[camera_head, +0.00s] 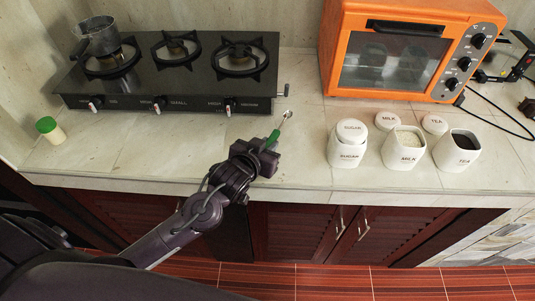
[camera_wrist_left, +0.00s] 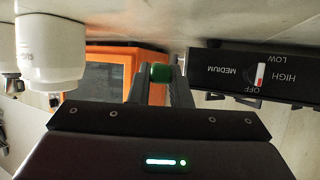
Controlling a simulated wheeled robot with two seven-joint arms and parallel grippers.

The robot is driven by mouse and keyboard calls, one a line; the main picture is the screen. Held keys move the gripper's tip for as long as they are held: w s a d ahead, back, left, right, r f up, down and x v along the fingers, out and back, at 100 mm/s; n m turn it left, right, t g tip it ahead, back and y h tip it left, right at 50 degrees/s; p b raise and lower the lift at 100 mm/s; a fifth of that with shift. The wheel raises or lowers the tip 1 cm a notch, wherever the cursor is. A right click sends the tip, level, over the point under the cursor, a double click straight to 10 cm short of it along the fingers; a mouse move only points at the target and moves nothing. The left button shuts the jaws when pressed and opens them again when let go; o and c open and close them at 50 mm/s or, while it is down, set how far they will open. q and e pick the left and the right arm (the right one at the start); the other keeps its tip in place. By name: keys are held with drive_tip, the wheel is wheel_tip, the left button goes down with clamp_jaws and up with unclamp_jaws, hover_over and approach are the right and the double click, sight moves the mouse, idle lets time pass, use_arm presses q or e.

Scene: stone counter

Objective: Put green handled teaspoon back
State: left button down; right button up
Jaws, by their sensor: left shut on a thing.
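The green handled teaspoon (camera_head: 273,138) is in the head view near the middle of the counter. Its green handle sits at the tip of my left gripper (camera_head: 262,149), and its metal bowl (camera_head: 288,114) points away toward the back right. In the left wrist view my left gripper (camera_wrist_left: 161,84) is shut on the green handle (camera_wrist_left: 161,72), whose round end shows between the fingers. The spoon's metal part is hidden there. I cannot tell whether the spoon touches the counter. My right gripper is not in view.
White canisters for sugar (camera_head: 346,150), milk (camera_head: 404,150) and tea (camera_head: 458,151) stand to the right, with two loose lids behind. The orange oven (camera_head: 400,50) is behind them. A black gas stove (camera_head: 170,80) is at the back left. A green-capped jar (camera_head: 51,130) stands at far left.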

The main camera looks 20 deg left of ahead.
use_arm(q)
drive_tip(key=shift+f, duration=2.25)
drive_tip(key=shift+f, duration=0.5)
drive_tip(key=c, duration=1.3)
unclamp_jaws()
drive_tip(key=shift+c, duration=0.2)
drive_tip(key=shift+r, duration=0.3)
drive_tip(key=b+v, duration=0.1)
drive_tip(key=v, duration=1.1)
drive_tip(key=shift+r, duration=0.35)
